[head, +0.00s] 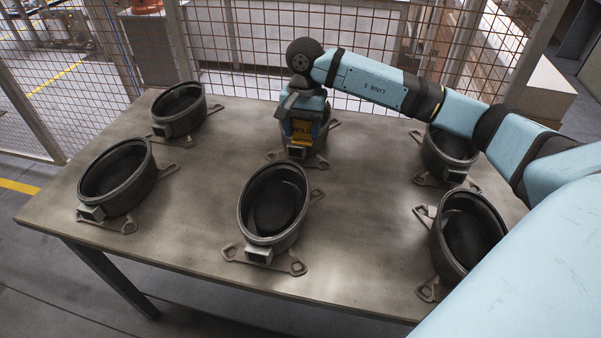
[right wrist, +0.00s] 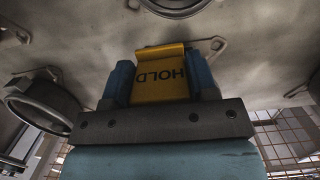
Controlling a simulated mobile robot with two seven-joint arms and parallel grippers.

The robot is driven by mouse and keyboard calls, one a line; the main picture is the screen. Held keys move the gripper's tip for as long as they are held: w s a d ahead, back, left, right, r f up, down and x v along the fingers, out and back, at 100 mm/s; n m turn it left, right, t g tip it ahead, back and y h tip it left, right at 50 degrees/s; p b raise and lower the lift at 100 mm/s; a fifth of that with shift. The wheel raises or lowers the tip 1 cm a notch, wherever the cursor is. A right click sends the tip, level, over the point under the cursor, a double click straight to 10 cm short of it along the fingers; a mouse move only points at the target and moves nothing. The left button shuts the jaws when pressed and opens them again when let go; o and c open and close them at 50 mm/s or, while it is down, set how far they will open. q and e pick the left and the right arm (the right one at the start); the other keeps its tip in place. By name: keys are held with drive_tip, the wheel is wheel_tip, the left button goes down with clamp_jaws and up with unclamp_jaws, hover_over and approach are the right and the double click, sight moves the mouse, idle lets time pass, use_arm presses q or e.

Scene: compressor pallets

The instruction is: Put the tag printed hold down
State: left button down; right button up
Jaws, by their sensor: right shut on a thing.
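The yellow tag (head: 302,129) printed HOLD is between the fingers of my right gripper (head: 303,117), which is shut on it. In the right wrist view the tag (right wrist: 160,76) sits between the two blue fingers of the gripper (right wrist: 161,84), its lettering upside down. In the head view the tag and gripper cover most of the back middle compressor shell (head: 321,142). I cannot tell whether the tag touches that shell. My left gripper is not in view.
The table (head: 190,215) holds several dark open shells on flat brackets, including the front middle shell (head: 273,207), front left shell (head: 117,178), back left shell (head: 180,109), and right shells (head: 470,235). Bare tabletop lies between them. A wire mesh fence (head: 235,40) stands behind.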

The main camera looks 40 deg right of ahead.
approach(302, 172)
drive_tip(key=s+a+f, duration=0.1)
drive_tip(key=f, duration=0.1)
drive_tip(key=s+a+f, duration=0.1)
drive_tip(key=f, duration=0.1)
drive_tip(key=s+a+f, duration=0.1)
drive_tip(key=f, duration=0.1)
drive_tip(key=shift+s, duration=0.4)
drive_tip(key=o, duration=0.9)
